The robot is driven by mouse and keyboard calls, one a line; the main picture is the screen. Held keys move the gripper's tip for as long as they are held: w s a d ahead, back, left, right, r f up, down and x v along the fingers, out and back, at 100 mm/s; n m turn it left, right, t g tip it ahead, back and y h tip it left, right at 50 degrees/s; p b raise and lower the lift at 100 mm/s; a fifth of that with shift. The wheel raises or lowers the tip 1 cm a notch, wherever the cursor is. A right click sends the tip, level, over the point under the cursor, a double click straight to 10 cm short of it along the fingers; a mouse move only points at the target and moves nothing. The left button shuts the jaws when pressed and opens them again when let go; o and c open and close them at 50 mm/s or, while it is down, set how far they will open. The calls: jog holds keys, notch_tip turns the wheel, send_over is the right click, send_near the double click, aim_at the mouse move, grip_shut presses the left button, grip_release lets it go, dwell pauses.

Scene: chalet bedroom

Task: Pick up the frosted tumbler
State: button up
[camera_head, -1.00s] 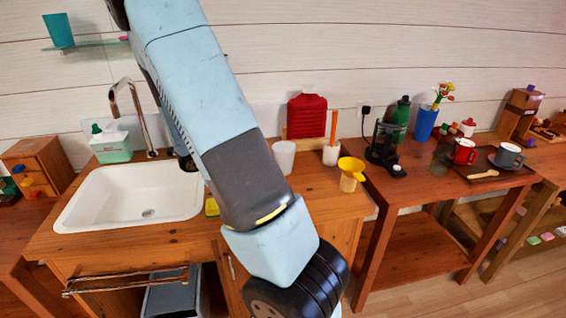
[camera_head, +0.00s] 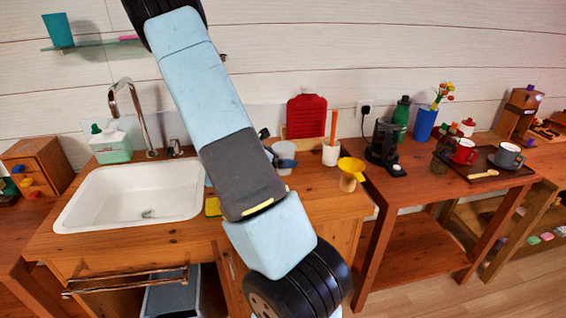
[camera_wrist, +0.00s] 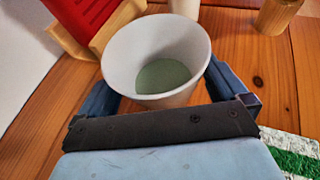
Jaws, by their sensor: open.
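The frosted tumbler (camera_head: 285,147) is a whitish cup standing upright on the wooden counter, right of the sink. In the wrist view the tumbler (camera_wrist: 155,50) fills the middle, its open mouth showing a pale green bottom inside. My gripper (camera_wrist: 160,85) is open, with one dark finger on each side of the tumbler. I cannot tell whether either finger touches it. In the head view my gripper (camera_head: 278,158) is at the tumbler, partly hidden behind my arm, and covers part of the cup.
A white cup (camera_head: 331,153) with an orange-handled tool stands right of the tumbler. A yellow funnel (camera_head: 351,167) on a wooden holder is nearer the counter's right edge. A red ribbed bottle (camera_head: 307,116) stands behind. The sink (camera_head: 100,190) lies left.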

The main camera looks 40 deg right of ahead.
jog(key=shift+s+d+f, duration=0.1)
jog(key=shift+d+f, duration=0.1)
jog(key=shift+d, duration=0.25)
jog(key=shift+c, duration=0.5)
jog(key=c, duration=1)
jog(key=shift+r, duration=0.1)
